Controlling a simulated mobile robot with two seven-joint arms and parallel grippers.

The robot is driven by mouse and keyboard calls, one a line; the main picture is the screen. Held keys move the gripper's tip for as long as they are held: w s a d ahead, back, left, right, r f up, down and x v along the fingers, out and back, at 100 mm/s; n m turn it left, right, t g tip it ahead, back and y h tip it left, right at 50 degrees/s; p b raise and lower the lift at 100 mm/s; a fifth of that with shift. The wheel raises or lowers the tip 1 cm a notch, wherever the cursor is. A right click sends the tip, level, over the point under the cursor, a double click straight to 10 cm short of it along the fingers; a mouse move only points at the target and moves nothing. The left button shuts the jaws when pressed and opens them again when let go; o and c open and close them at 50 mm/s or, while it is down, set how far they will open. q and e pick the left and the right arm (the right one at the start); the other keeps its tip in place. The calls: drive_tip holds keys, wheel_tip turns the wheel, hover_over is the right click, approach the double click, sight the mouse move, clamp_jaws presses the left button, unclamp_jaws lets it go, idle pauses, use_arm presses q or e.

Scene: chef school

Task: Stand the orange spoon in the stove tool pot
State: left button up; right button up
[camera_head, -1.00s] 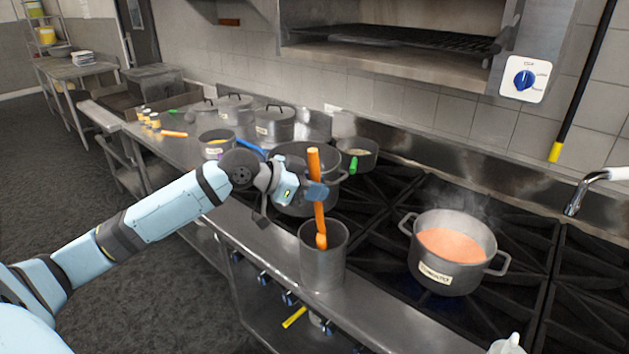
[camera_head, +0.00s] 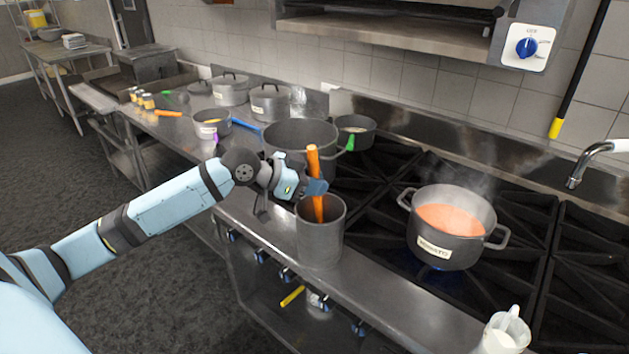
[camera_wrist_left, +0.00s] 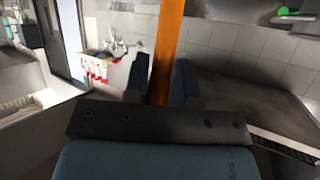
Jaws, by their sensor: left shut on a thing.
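The orange spoon (camera_head: 313,165) is upright with a slight tilt, and its lower end is inside the grey metal tool pot (camera_head: 321,240). The pot's front wall hides the spoon's lowest part. The tool pot stands on the steel ledge in front of the stove. My left gripper (camera_head: 312,189) is shut on the spoon just above the pot's rim. In the left wrist view the orange handle (camera_wrist_left: 168,50) runs up between the two fingers (camera_wrist_left: 162,82). My right gripper is in neither view.
A steaming pot of orange soup (camera_head: 450,225) sits on the burner to the right. A large grey pot (camera_head: 299,135) stands just behind my gripper, with a smaller pan (camera_head: 355,128) beside it. A white jug (camera_head: 505,333) is at the bottom right.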

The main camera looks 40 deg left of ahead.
use_arm(q)
drive_tip(key=o, duration=1)
drive_tip(key=shift+s+a+r, duration=0.15)
drive_tip(key=shift+s+a, duration=0.25)
drive_tip(key=shift+s, duration=0.05)
drive_tip(key=b+v, duration=0.1)
drive_tip(key=v, duration=1.1)
drive_tip(key=shift+s+r+b, duration=0.2)
drive_tip(key=shift+r+b, duration=0.05)
drive_tip(key=shift+b, duration=0.1)
drive_tip(key=shift+a, duration=0.15)
